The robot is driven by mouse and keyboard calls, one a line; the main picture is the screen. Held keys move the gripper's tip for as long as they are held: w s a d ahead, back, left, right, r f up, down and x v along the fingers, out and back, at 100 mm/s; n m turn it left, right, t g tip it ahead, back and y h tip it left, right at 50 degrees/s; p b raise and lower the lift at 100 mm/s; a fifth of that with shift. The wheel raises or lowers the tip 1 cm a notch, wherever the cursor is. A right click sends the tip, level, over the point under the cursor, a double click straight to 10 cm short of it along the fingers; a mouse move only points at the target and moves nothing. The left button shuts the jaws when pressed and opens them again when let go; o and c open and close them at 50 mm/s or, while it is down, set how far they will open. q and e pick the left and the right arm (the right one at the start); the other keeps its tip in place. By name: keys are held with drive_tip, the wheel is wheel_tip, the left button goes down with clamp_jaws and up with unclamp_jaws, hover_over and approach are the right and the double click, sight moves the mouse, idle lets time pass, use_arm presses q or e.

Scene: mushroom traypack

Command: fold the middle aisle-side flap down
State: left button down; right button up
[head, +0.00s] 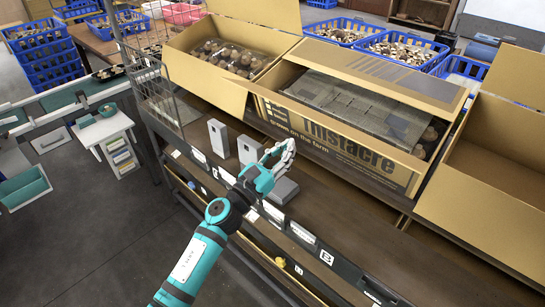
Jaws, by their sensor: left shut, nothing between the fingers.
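The middle cardboard box (385,172) stands on the brown bench, with large dark print on its near, aisle-facing panel. A long cardboard flap (385,68) with grey print runs along its far upper side. I cannot tell whether the printed near panel is the box wall or a flap hanging over it. Grey film-covered packs (350,100) lie inside, with brown mushrooms showing at the right end. My left gripper (284,151) is shut and empty, in front of the near panel's lower left part. I cannot tell whether it touches the panel. My right gripper is out of view.
An open box with mushroom packs (225,60) stands left, and an open, seemingly empty box (495,180) stands right. Grey metal blocks (218,138) stand on the bench (390,235) around the left gripper. A wire rack (150,80) rises at the bench's left end. Blue mushroom crates (405,50) stand behind.

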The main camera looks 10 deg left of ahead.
sight(314, 115)
use_arm(q)
drive_tip(key=shift+w+d+r+p, duration=0.3)
drive_tip(key=shift+w+r+p, duration=0.2)
drive_tip(key=shift+r, duration=0.15)
drive_tip(key=shift+w+d+r+p, duration=0.3)
drive_tip(key=shift+w+r+p, duration=0.25)
drive_tip(key=shift+r, duration=0.15)
drive_tip(key=shift+w+d+r+p, duration=0.3)
drive_tip(key=shift+w+r+p, duration=0.2)
drive_tip(key=shift+r, duration=0.15)
